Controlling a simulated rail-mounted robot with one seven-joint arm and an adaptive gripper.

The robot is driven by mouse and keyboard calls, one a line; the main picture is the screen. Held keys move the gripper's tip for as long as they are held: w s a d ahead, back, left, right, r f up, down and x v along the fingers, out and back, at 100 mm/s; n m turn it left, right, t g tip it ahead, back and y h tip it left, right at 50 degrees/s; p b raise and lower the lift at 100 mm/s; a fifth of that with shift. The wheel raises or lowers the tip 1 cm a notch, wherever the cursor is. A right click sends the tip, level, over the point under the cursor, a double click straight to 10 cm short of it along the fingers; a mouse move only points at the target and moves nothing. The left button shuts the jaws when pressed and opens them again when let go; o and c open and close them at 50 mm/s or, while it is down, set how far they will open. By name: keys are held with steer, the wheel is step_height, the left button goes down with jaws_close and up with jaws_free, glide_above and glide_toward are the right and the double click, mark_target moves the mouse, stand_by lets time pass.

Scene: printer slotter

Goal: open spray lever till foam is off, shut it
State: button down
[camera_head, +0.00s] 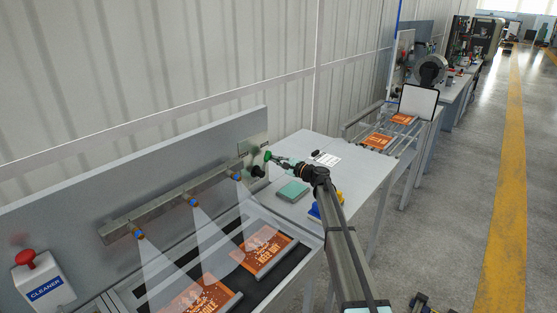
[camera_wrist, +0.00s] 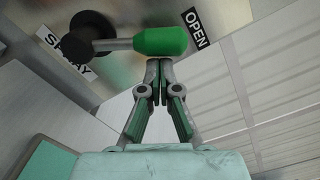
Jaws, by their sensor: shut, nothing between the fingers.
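The spray lever has a green grip (camera_wrist: 160,41) on a metal rod with a black hub (camera_wrist: 88,33). In the wrist view the grip's end points toward the OPEN label (camera_wrist: 194,27); the SPRAY label (camera_wrist: 65,48) is beside the hub. The green grip (camera_head: 267,156) also shows in the head view, on the panel. My gripper (camera_wrist: 159,66) is shut and empty, its fingertips right beside the grip; I cannot tell whether they touch it. Nozzles (camera_head: 190,200) send pale spray cones onto orange signs (camera_head: 263,248), which carry white markings and specks; foam and print are hard to tell apart.
A red button on a CLEANER box (camera_head: 45,284) is at the lower left. A teal block (camera_head: 293,192) and a blue and yellow object (camera_head: 315,211) are on the grey table (camera_head: 325,182). More orange signs (camera_head: 376,141) lie on a rack farther back.

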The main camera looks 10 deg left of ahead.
steer(key=shift+s+a+r+n+b, duration=0.25)
steer(key=shift+n+b, duration=0.35)
steer(key=shift+b, duration=1.05)
steer(key=s+a+r+n+b, duration=0.2)
steer(key=n+b, duration=0.7)
steer(key=b, duration=1)
steer(key=shift+s+a+n, duration=0.4)
steer(key=shift+s+a, duration=0.65)
steer(key=shift+s, duration=1.1)
steer(key=shift+r, duration=0.1)
steer(key=s+d+r, duration=0.2)
steer(key=d, duration=0.9)
steer(key=shift+s+r, duration=0.2)
steer(key=shift+s, duration=0.15)
